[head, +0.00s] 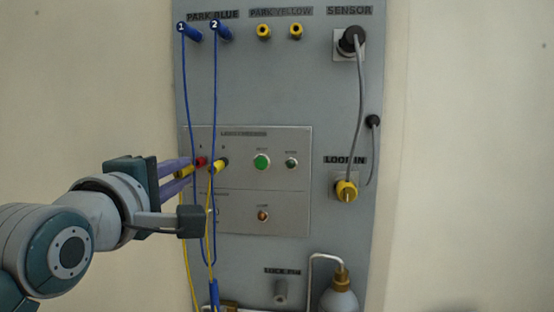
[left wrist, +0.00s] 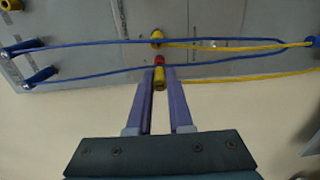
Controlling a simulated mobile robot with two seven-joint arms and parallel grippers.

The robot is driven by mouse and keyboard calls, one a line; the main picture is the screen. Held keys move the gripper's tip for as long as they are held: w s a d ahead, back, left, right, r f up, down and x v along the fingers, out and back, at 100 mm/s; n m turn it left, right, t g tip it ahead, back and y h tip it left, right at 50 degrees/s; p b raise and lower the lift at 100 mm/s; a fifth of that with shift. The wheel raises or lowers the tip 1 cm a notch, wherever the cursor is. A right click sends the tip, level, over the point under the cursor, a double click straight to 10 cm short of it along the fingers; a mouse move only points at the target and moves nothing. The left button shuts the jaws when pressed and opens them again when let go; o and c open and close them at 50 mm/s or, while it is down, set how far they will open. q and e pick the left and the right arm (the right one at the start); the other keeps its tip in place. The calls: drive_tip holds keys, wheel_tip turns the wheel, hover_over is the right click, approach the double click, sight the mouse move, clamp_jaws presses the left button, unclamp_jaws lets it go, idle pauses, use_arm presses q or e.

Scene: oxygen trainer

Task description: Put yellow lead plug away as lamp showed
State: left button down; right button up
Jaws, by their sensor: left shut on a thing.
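My left gripper (head: 189,171) is shut on a yellow lead plug (left wrist: 159,82), which lies between its two purple fingers. The plug is in line with the red socket (head: 200,162) and appears to touch it; the red part also shows in the left wrist view (left wrist: 159,60). A second yellow lead plug (head: 220,165) sits in the socket to the right. The two PARK YELLOW sockets (head: 263,31) at the top look empty. A small amber lamp (head: 263,215) sits low on the inner panel; I cannot tell if it is lit. My right gripper is not in view.
Two blue plugs (head: 189,31), marked 1 and 2, sit under PARK BLUE. Their blue leads (head: 215,110) hang past the gripper beside yellow leads (head: 185,250). A green button (head: 262,161), a grey sensor cable (head: 360,100) and a bottle (head: 340,299) are to the right.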

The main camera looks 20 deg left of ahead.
use_arm(q)
drive_tip(key=shift+p+v, duration=0.45)
drive_tip(key=shift+v, duration=0.7)
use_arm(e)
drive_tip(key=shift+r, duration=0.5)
